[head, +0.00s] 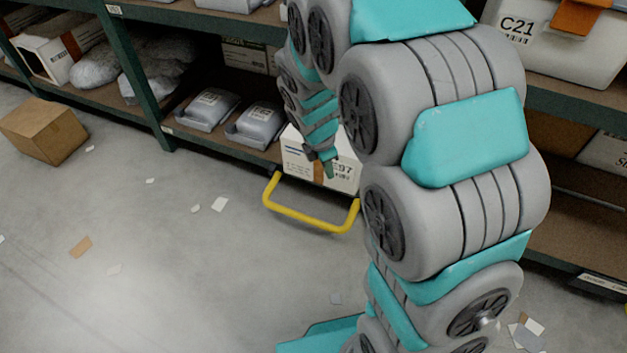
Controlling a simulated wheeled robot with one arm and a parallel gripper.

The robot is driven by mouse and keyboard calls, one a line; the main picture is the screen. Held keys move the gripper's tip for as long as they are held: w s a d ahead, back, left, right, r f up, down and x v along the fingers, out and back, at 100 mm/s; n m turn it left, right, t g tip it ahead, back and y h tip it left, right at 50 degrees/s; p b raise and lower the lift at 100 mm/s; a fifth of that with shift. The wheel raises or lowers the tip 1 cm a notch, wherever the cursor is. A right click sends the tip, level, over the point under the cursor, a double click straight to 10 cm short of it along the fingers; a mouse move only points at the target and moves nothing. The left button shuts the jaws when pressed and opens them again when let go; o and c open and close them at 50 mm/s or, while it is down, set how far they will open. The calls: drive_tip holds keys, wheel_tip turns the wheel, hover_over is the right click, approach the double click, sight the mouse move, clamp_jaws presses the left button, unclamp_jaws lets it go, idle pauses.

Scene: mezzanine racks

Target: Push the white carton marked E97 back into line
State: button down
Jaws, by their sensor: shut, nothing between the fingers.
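The white carton marked E97 (298,158) stands on the bottom shelf of the rack, near the shelf's front edge. Its label shows at the right of its front face, partly covered by my gripper and arm. My gripper (330,171) is shut and empty, pointing down in front of the carton's front face. I cannot tell whether the fingertips touch the carton. My arm hides the carton's right side and the shelf to the right of it.
A yellow handle-shaped bar (308,222) juts out from below the shelf edge in front of the carton. Grey wrapped packs (256,124) sit left of it. A brown box (43,131) stands on the floor at left. Paper scraps lie on the otherwise open floor.

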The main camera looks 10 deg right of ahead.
sight(316, 179)
drive_tip(key=shift+w+a+f+n+t+b, duration=0.1)
drive_tip(key=shift+w+f+n+t+b, duration=0.3)
drive_tip(key=shift+w+f+n, duration=1.8)
drive_tip(key=shift+w+d+f+n+t+b, duration=0.1)
drive_tip(key=shift+w+f+n+b, duration=0.6)
drive_tip(key=shift+w+f, duration=2.9)
drive_tip(key=shift+w+a+f+n+t+b, duration=0.15)
drive_tip(key=shift+w+f+n+b, duration=0.85)
drive_tip(key=shift+f, duration=3.4)
drive_tip(key=shift+w+n+p, duration=0.4)
drive_tip(key=shift+p, duration=0.1)
drive_tip(key=shift+w+d+r+y+p, duration=0.15)
drive_tip(key=shift+w+d+y+p, duration=0.2)
drive_tip(key=shift+p, duration=0.35)
drive_tip(key=w+d+p, duration=0.2)
drive_tip(key=p, duration=0.1)
drive_tip(key=w+p, duration=0.1)
drive_tip(key=w, duration=0.1)
drive_tip(key=shift+w+d, duration=0.1)
drive_tip(key=shift+d, duration=0.3)
drive_tip(key=shift+w+d+p, duration=0.25)
drive_tip(key=shift+p, duration=0.1)
